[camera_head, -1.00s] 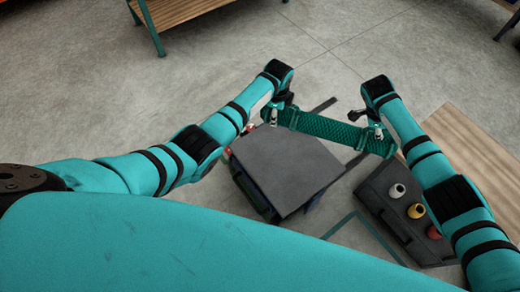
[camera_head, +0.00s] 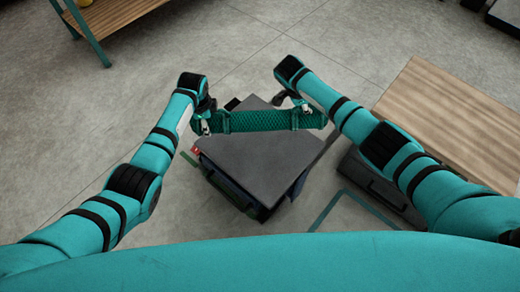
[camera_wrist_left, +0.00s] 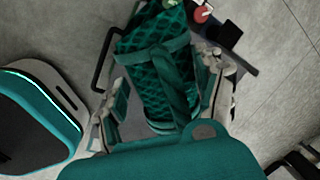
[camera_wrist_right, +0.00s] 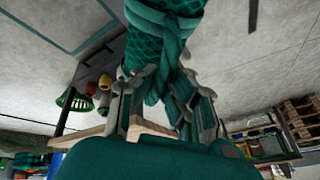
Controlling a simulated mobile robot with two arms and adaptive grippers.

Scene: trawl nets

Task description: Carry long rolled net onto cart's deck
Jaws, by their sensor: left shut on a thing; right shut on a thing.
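The long rolled net (camera_head: 262,120) is green and tied with bands near its ends. It is held roughly level between my two grippers, across the far part of the cart's dark grey deck (camera_head: 250,160) in the head view. I cannot tell its height above the deck. My left gripper (camera_head: 205,125) is shut on the net's left end; the net (camera_wrist_left: 160,70) lies between its fingers in the left wrist view. My right gripper (camera_head: 303,110) is shut on the right end; the net (camera_wrist_right: 155,45) runs up from its fingers in the right wrist view.
A wooden-topped table (camera_head: 440,115) stands to the right of the cart. A dark case (camera_head: 375,185) lies partly under my right arm. A wooden bench with green legs (camera_head: 115,15) is at the upper left. Bare concrete floor lies beyond the cart.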

